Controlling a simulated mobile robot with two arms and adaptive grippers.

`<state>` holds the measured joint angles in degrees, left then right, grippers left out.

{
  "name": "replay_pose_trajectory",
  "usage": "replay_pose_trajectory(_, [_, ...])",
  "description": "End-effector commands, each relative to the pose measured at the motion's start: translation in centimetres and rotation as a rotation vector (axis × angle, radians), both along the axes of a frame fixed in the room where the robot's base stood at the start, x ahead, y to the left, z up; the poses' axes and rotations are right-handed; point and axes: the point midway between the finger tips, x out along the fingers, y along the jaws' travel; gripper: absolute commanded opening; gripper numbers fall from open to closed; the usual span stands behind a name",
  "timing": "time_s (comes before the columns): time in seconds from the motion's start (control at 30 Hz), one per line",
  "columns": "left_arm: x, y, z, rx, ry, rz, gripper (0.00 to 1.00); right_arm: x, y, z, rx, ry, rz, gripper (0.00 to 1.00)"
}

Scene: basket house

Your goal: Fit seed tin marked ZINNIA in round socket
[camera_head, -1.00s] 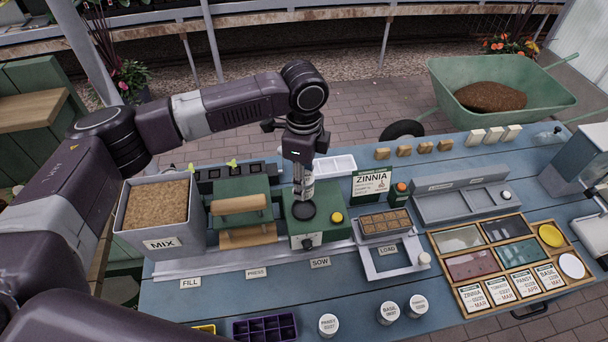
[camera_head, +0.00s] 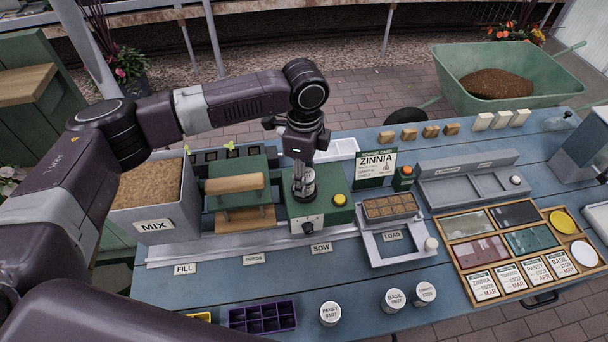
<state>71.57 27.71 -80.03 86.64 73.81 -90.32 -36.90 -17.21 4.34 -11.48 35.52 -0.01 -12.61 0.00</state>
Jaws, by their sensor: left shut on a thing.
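My left gripper (camera_head: 303,182) points down over the green SOW station (camera_head: 328,212). It is shut on a small light tin (camera_head: 308,188), mostly hidden between the fingers. The tin's label cannot be read here. The tin is upright, with its lower end at the dark round socket in the station's top. The gripper and tin cover most of that socket, so I cannot tell how deep the tin sits. A sowing card marked ZINNIA (camera_head: 375,165) stands behind and to the right. My right gripper is not in view.
A yellow button (camera_head: 339,199) and a dark knob (camera_head: 309,228) are on the station. The LOAD stand (camera_head: 407,245) with a brown cell tray is to the right. PANSY (camera_head: 330,313), BASIL (camera_head: 395,300) and TOMATO (camera_head: 425,293) tins stand in front. The MIX bin (camera_head: 155,226) is left.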

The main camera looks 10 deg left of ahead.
Motion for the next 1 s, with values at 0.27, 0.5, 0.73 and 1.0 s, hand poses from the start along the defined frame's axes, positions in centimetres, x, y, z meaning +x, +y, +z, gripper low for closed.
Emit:
replay_pose_trajectory(0.27, [0.01,-0.03,0.03,0.000,0.000,0.000,0.10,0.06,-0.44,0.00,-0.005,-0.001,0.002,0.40])
replay_pose_trajectory(0.5, [0.02,-0.03,0.03,-0.001,-0.001,-0.001,0.10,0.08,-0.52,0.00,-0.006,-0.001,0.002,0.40])
replay_pose_trajectory(0.73, [0.00,-0.04,-0.15,-0.001,0.000,0.000,0.10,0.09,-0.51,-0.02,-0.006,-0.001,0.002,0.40])
replay_pose_trajectory(1.0, [0.00,-0.05,-0.54,-0.001,0.000,0.000,0.10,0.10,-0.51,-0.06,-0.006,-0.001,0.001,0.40])
